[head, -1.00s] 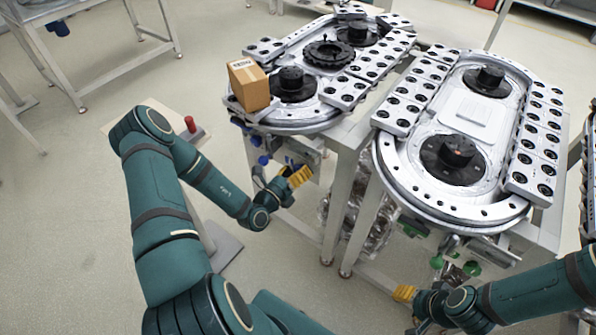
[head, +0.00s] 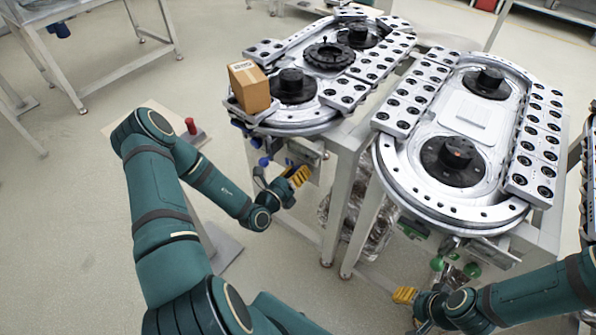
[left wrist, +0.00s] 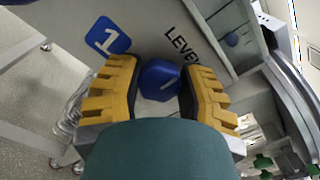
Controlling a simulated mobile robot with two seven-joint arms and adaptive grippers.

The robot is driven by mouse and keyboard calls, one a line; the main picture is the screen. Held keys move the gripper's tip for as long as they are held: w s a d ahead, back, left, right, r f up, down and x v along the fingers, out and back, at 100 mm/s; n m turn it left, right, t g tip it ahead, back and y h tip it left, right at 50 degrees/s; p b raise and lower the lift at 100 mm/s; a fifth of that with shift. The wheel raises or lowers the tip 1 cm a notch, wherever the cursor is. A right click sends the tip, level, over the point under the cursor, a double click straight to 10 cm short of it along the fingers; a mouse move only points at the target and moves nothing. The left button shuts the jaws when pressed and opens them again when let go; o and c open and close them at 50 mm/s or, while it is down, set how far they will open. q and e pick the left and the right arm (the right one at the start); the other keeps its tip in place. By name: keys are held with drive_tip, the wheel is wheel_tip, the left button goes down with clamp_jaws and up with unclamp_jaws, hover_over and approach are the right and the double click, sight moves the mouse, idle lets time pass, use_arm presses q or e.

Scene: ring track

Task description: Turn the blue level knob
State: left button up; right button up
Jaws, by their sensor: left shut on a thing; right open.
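The blue level knob (left wrist: 160,82) is in the left wrist view, on a grey panel beside the printed word LEVEL. My left gripper (left wrist: 158,92) has its yellow fingers on both sides of the knob, shut on it. In the head view my left gripper (head: 298,176) is at the front of the left ring track, below its rim, and the knob in it cannot be made out there. My right gripper (head: 404,295) is open, low in front of the right ring track, and apart from its green knobs.
A blue plate with a 1 (left wrist: 108,36) is on the panel. A cardboard box (head: 249,88) sits on the left track's near corner. Green knobs (head: 471,269) hang under the right track (head: 452,215). A red button (head: 190,125) stands on a pedestal at left.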

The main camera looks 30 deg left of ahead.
use_arm(q)
drive_tip(key=shift+r+n+p, duration=0.2)
drive_tip(key=shift+n+p, duration=1.2)
drive_tip(key=shift+p, duration=0.05)
drive_tip(key=n+p, duration=0.2)
drive_tip(key=n, duration=0.1)
drive_tip(key=shift+f+n, duration=0.1)
drive_tip(key=shift+n, duration=0.3)
drive_tip(key=n+p, duration=0.1)
drive_tip(key=n, duration=0.1)
drive_tip(key=shift+n+p, duration=0.3)
drive_tip(key=shift+p, duration=0.1)
drive_tip(key=n, duration=0.2)
drive_tip(key=shift+f+n+p, duration=0.1)
drive_tip(key=shift+n+p, duration=0.3)
drive_tip(key=n, duration=0.5)
drive_tip(key=shift+f+p, duration=0.1)
drive_tip(key=shift+p, duration=0.3)
drive_tip(key=shift+n, duration=0.4)
drive_tip(key=o, duration=1.2)
